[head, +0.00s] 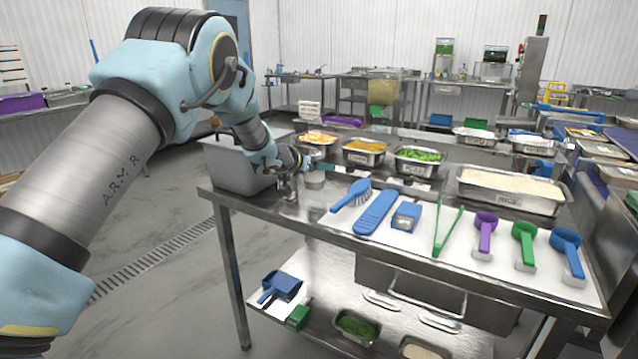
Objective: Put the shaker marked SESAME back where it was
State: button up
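My gripper (286,184) is at the left end of the steel table (262,203), low over its top. It is small and partly covered by my own arm, so I cannot tell whether its fingers are open or shut, or whether they hold anything.
A grey tub (232,166) stands left of my gripper. Behind are trays of orange (317,140), yellow (364,150) and green food (418,160). A rice tray (512,190) is at right. A blue brush (352,196), blue spatula (376,211), green tongs (447,232) and several scoops lie in front.

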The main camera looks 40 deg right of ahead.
aim_at(318, 179)
jog(key=shift+f+p, duration=0.3)
jog(key=shift+f, duration=2)
jog(key=shift+f, duration=0.1)
jog(key=o, duration=1.5)
jog(key=shift+a+r, duration=0.2)
jog(key=p+v, duration=0.2)
jog(key=v, duration=0.9)
jog(key=shift+s+a, duration=0.15)
jog(key=shift+a, duration=0.2)
